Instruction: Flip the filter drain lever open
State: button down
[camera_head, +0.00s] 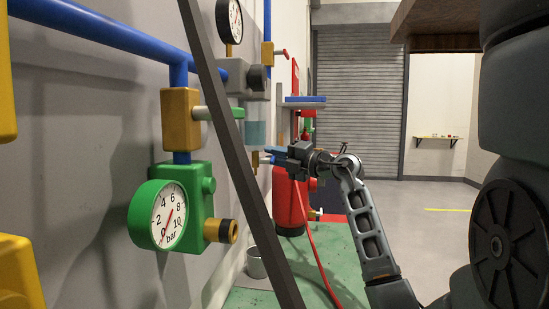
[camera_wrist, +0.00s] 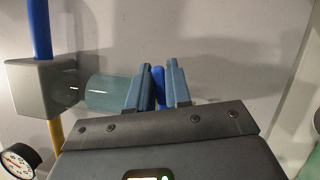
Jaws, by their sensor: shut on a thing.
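The filter has a grey head block (camera_head: 246,82) and a clear teal bowl (camera_head: 256,132) on the wall. A small brass drain fitting (camera_head: 254,158) hangs under the bowl. My gripper (camera_head: 271,155) reaches in from the right, just beside this fitting. In the wrist view, my gripper (camera_wrist: 161,78) is shut on the blue drain lever (camera_wrist: 160,88), which shows as a narrow strip between the two fingers. The bowl (camera_wrist: 103,92) is to their left, partly behind the left finger. Most of the lever is hidden by the fingers.
A green gauge block (camera_head: 196,195) and a yellow valve (camera_head: 180,118) are on the near wall. A dark slanted bar (camera_head: 240,165) crosses the head view. A red tank (camera_head: 290,202) stands behind my gripper, a grey cup (camera_head: 255,263) below. The floor at right is clear.

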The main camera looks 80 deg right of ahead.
jog(key=c, duration=1.1)
grip_release()
jog(key=shift+c, duration=0.2)
jog(key=p+v, duration=0.1)
jog(key=v, duration=0.6)
jog(key=shift+s+p, duration=0.35)
jog(key=shift+s, duration=0.05)
jog(key=shift+a, duration=0.15)
